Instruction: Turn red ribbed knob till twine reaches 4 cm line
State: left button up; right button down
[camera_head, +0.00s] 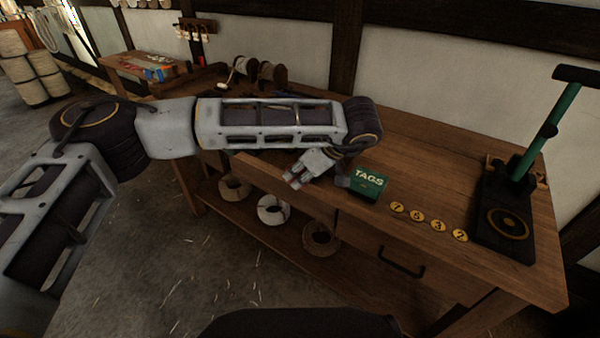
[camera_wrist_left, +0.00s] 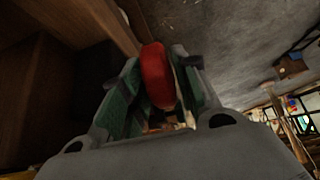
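The red knob (camera_wrist_left: 157,76) shows in the left wrist view between the two fingers of my left gripper (camera_wrist_left: 160,70). Both fingers appear to press against its sides; its ribs are not clear. In the head view my left gripper (camera_head: 294,179) points down and left at the front edge of the workbench (camera_head: 452,198), and the knob is hidden there. I cannot make out the twine or the 4 cm line in either view. My right gripper is not in view.
A green TAGS box (camera_head: 369,184) stands just right of my gripper. Several numbered yellow discs (camera_head: 438,226) lie beyond it, near a press with a green lever (camera_head: 545,140). Coils (camera_head: 272,209) lie on the lower shelf. A drawer handle (camera_head: 401,262) juts from the bench front.

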pick_arm(q)
jog(key=v, duration=1.2)
jog(key=shift+d+p, duration=0.1)
jog(key=shift+p, duration=0.3)
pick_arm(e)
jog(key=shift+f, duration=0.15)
